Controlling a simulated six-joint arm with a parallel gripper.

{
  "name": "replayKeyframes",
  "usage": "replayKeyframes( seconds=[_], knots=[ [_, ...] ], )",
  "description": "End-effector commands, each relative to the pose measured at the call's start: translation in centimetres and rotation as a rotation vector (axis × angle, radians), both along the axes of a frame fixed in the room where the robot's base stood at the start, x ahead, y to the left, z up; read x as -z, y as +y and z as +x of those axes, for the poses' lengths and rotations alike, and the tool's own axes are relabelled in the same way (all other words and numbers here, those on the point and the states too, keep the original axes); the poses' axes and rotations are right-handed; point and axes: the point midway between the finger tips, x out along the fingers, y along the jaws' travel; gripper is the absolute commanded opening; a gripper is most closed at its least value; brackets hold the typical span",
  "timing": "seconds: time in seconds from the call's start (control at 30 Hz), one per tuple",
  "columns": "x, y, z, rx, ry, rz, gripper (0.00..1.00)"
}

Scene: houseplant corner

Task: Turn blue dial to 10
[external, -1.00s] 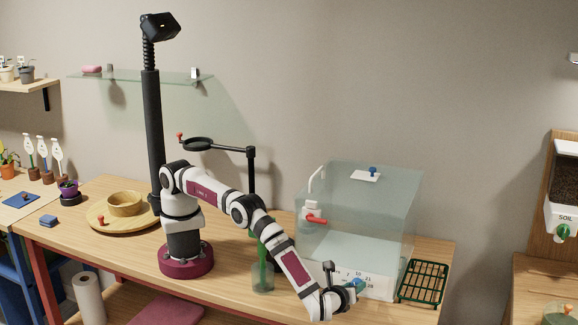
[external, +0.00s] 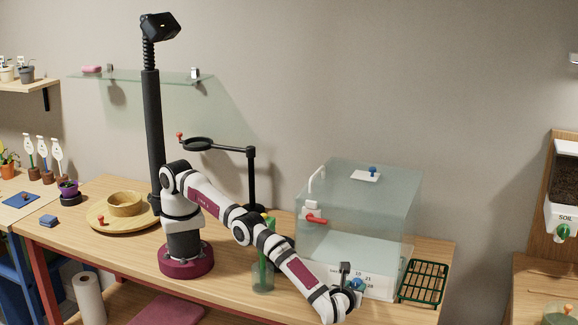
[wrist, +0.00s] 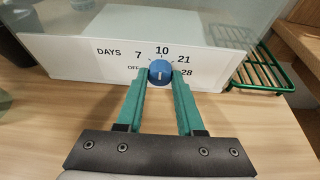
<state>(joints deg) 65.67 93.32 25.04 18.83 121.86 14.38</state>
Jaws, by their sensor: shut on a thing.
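The blue dial (wrist: 160,72) is on the front panel of the clear tank, under a printed scale that reads OFF, 7, 10, 21 and 28, with DAYS at its left. The pale mark on the dial looks close to vertical, in line with the 10 above it. My gripper (wrist: 160,80) has its two green fingers on either side of the dial, shut on it. In the external view, my gripper (external: 356,285) is at the tank's lower front, and the dial is largely hidden there.
The clear tank (external: 350,215) has a red lever (external: 317,219) on its side. A green wire rack (external: 424,283) lies to its right. A clear jar (external: 262,277) with a green thing in it stands beside my arm. Bare tabletop lies in front of the panel.

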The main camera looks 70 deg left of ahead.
Motion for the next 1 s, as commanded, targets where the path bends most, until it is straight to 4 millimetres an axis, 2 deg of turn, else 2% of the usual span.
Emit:
replayKeyframes(
  seconds=[0.1,0.13,0.3,0.63,0.77,0.83,0.87,1.0],
  knots=[
    [0.1,0.0,-0.1,0.000,0.002,0.001,0.00],
    [0.1,0.0,-0.1,0.000,0.002,0.001,0.38],
    [0.1,0.0,-0.1,-0.001,0.002,0.000,0.66],
    [-0.4,0.0,0.0,0.000,-0.001,-0.001,0.66],
    [-2.2,0.0,0.0,0.000,0.000,-0.001,0.66],
    [-3.9,0.0,0.0,-0.001,0.000,-0.003,0.66],
    [-4.5,-0.2,-0.4,0.002,0.001,-0.002,0.66],
    [-6.7,-1.3,-4.2,0.004,0.000,-0.001,0.66]
  ],
)
